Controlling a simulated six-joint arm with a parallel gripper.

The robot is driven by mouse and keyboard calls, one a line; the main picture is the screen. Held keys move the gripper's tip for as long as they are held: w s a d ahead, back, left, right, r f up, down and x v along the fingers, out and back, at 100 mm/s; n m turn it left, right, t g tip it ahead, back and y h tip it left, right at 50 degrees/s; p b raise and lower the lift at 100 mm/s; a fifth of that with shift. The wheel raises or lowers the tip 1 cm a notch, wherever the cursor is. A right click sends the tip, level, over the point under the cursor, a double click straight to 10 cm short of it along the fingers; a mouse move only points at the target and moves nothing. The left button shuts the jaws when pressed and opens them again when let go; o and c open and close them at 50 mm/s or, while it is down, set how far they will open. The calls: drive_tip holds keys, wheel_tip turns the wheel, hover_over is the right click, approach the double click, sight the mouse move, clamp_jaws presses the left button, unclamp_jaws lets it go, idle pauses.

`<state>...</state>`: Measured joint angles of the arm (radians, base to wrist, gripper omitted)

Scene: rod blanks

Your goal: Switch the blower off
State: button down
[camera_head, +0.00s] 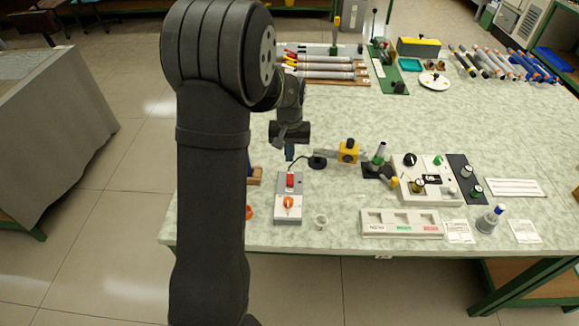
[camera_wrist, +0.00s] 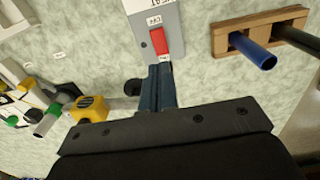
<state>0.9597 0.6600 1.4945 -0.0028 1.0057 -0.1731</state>
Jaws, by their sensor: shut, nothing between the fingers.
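A grey control box (camera_head: 289,208) stands near the table's front edge, with a red rocker switch (camera_head: 290,180) and an orange knob (camera_head: 288,202). In the wrist view the box (camera_wrist: 178,17) carries the labels HEAT and OFF, and the red rocker (camera_wrist: 158,42) shows below OFF. My gripper (camera_head: 290,154) is shut and empty, pointing down just behind the box. In the wrist view its blue-grey fingertips (camera_wrist: 160,70) are close to the rocker's near end; I cannot tell whether they touch. The fingers partly hide the label at that end.
A wooden holder (camera_wrist: 226,33) with a blue-ended rod (camera_wrist: 252,50) stands beside the box. A yellow block (camera_head: 348,150) with a grey tube and a black round piece (camera_head: 317,162) lie to the right.

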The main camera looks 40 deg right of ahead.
wheel_tip(320, 180, up, 6)
hover_over(290, 182)
drive_tip(key=w, duration=0.1)
drive_tip(key=shift+d+f, duration=0.2)
drive_tip(key=shift+d, duration=0.2)
drive_tip(key=shift+s+a, duration=0.2)
drive_tip(key=shift+s, duration=0.2)
drive_tip(key=shift+f, duration=0.1)
wheel_tip(290, 182, down, 14)
drive_tip(key=shift+s+a+r, duration=0.1)
idle(0.3)
